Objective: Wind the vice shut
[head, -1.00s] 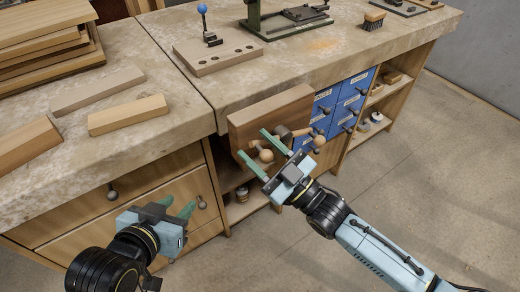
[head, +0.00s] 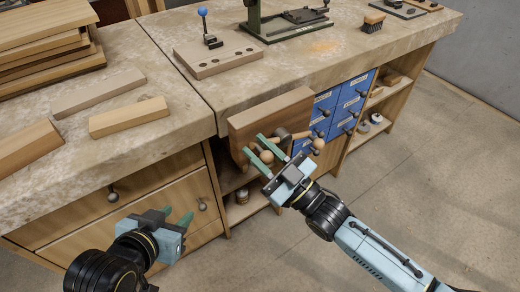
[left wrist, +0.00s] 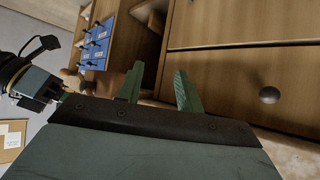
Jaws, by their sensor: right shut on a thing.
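The vice's wooden jaw (head: 270,115) stands upright at the bench's front edge. Any gap behind it cannot be made out. Its handle bar crosses a dark screw hub (head: 283,136) in front of the jaw and has a wooden ball at each end. One ball (head: 318,143) is free at the right. The other ball (head: 267,157) is between the fingers of my right gripper (head: 259,151), which is shut on that end of the handle. My left gripper (head: 180,222) is open and empty in front of the drawers. Its parted green fingers also show in the left wrist view (left wrist: 158,88).
Blue drawers (head: 345,105) are right of the vice. A drawer knob (head: 113,195) sticks out near my left arm. The floor at right is clear.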

